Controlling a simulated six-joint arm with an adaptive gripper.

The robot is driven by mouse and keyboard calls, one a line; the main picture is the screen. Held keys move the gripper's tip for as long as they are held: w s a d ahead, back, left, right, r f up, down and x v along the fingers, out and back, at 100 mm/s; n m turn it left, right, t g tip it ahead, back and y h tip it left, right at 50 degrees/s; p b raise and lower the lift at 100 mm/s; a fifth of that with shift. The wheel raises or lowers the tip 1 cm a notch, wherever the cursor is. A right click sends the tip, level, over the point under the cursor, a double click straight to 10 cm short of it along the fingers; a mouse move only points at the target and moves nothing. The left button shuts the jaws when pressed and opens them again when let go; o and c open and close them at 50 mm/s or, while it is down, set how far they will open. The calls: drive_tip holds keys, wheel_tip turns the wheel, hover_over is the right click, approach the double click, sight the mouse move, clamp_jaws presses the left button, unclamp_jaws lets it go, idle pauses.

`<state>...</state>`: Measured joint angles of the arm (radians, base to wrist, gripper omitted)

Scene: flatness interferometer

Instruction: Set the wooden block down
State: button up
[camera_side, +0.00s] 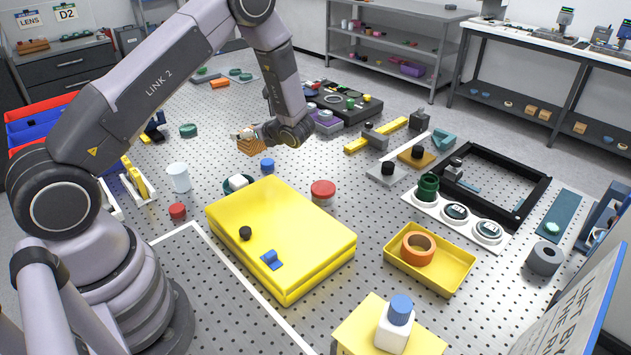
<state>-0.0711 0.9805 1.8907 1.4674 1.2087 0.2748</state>
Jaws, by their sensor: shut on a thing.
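The wooden block (251,147) is a small brown piece at the end of my arm, left of the picture's middle and toward the back. My gripper (247,134) is shut on it and holds it, seemingly above the perforated metal table (215,155). The gripper is small in this view, and its fingers partly hide the block. A blue-capped item (267,165) stands below and right of the block. A dish with a white piece (238,182) lies below it.
A large yellow case (285,235) lies in front of the block, with a red round lid (323,190) behind its right part. A white beaker (179,177) stands to the left. A yellow tray (452,268) holds an orange ring. Bare table lies left of the block.

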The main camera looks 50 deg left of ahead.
drive_tip(key=s+a+n+g+h, duration=0.1)
drive_tip(key=s+a+n+g, duration=0.1)
drive_tip(key=s+a, duration=0.75)
drive_tip(key=s+a+n+g, duration=0.1)
drive_tip(key=s+a+g, duration=0.1)
drive_tip(key=s+a, duration=0.75)
drive_tip(key=w+a+f, duration=0.3)
drive_tip(key=a, duration=0.1)
drive_tip(key=w+a+f, duration=0.2)
drive_tip(key=a, duration=0.3)
drive_tip(key=w+a+f, duration=0.3)
drive_tip(key=a, duration=0.1)
drive_tip(key=shift+w+a+f, duration=0.15)
drive_tip(key=shift+w+f, duration=0.15)
drive_tip(key=shift+w+a+f, duration=0.2)
drive_tip(key=shift+a+f, duration=0.1)
drive_tip(key=shift+f, duration=0.15)
drive_tip(key=shift+w+a+f, duration=0.1)
drive_tip(key=shift+a+f, duration=0.05)
drive_tip(key=shift+f, duration=0.75)
drive_tip(key=shift+w+a+f, duration=0.1)
drive_tip(key=shift+f, duration=0.8)
drive_tip(key=shift+f, duration=0.15)
drive_tip(key=o, duration=1.2)
